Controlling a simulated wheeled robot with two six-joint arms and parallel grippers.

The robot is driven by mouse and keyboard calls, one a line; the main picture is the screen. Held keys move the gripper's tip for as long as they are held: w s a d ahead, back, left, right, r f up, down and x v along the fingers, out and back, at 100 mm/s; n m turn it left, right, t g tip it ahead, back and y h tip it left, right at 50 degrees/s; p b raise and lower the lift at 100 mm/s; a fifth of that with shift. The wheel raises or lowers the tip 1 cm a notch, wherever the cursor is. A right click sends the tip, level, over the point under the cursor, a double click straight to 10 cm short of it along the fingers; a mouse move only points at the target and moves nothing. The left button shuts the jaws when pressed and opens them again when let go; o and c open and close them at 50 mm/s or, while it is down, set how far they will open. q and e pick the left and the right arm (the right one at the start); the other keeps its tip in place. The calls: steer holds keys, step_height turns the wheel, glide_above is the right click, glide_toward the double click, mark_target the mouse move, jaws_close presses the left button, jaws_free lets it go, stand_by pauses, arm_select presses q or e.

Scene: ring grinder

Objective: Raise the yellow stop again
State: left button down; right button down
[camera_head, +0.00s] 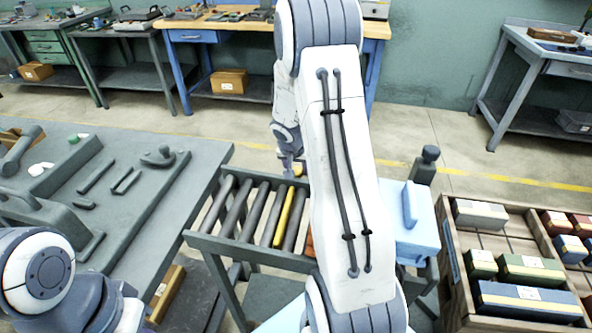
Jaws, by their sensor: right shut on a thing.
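A roller conveyor (235,243) stands in the middle, and a long yellow bar (284,217) lies among its grey rollers. The bar looks about level with the rollers. A small yellow piece (298,170) shows at the far edge of the conveyor. My right gripper (291,168) is there, shut on this small yellow piece, partly hidden behind my right arm. I cannot tell how the piece joins the bar. My left arm shows at the lower left; its gripper is out of view.
A grey bench (190,160) with tools is on the left. A light blue block (410,205) on a machine stands right of my arm. A wooden crate (449,240) holds several colored boxes at the right. My right arm hides the conveyor's right end.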

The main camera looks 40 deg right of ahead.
steer(key=shift+r, duration=0.8)
arm_select(q)
steer(key=shift+r, duration=0.5)
arm_select(e)
steer(key=shift+w, duration=0.1)
steer(key=shift+c, duration=1.5)
jaws_free()
steer(key=shift+r, duration=0.1)
arm_select(q)
steer(key=shift+r+p, duration=0.95)
steer(key=shift+p, duration=0.1)
arm_select(e)
steer(key=v, duration=1)
steer(key=shift+s, duration=0.2)
steer(key=shift+a+r, duration=0.1)
